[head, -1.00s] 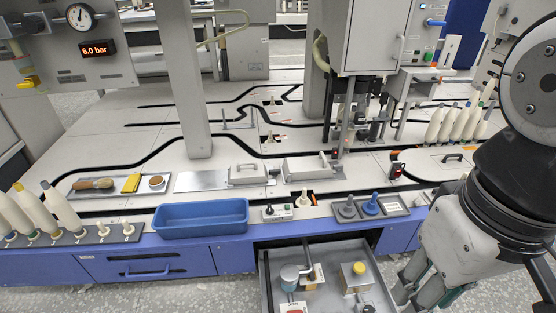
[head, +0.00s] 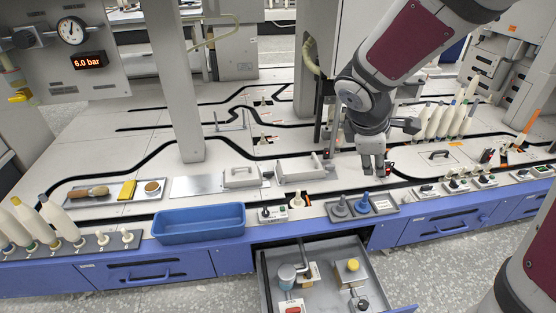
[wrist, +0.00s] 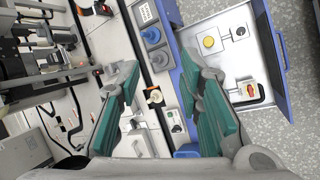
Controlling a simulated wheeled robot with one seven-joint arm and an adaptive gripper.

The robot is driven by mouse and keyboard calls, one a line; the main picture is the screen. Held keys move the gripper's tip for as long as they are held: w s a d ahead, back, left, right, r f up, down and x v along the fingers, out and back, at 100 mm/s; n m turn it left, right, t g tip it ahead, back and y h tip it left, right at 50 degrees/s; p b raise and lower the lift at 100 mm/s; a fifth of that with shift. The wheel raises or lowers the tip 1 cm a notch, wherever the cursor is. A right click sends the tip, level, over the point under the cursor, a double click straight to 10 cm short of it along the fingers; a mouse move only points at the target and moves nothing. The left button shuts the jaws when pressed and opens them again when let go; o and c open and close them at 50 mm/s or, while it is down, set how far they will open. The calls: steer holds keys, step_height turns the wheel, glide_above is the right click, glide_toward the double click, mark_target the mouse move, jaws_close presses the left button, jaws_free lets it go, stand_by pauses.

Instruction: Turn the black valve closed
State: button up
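A round black handle (head: 24,38) sits on the grey gauge panel at the upper left of the head view. A small dark knob (head: 362,303) stands in the open drawer; it also shows in the wrist view (wrist: 240,31). I cannot tell for certain which is the black valve, or how far either is turned. My gripper (head: 373,168) points down above the back of the blue and grey peg tray, far from the panel and apart from the drawer. In the wrist view my gripper (wrist: 168,78) has its teal fingers wide apart, with nothing between them.
The gauge (head: 72,31) stands above a display (head: 89,60) reading 6.0 bar. A yellow lever (head: 19,97) is below. The drawer (head: 330,252) juts out, holding a yellow button (head: 352,264). A blue bin (head: 200,222) and peg tray (head: 383,206) line the front edge.

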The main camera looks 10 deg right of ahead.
steer(key=w+a+f+n+t+p, duration=0.1)
steer(key=w+a+f+n+p, duration=0.1)
steer(key=w+f+n, duration=0.55)
steer(key=n+g+y+p, duration=0.3)
steer(key=n+g+y, duration=0.15)
steer(key=n, duration=1.15)
glide_above(307, 269)
step_height(307, 269, down, 28)
steer(key=shift+m+y, duration=0.25)
step_height(307, 269, down, 14)
steer(key=b, duration=0.6)
steer(key=shift+d+r+b, duration=0.1)
steer(key=shift+b, duration=0.3)
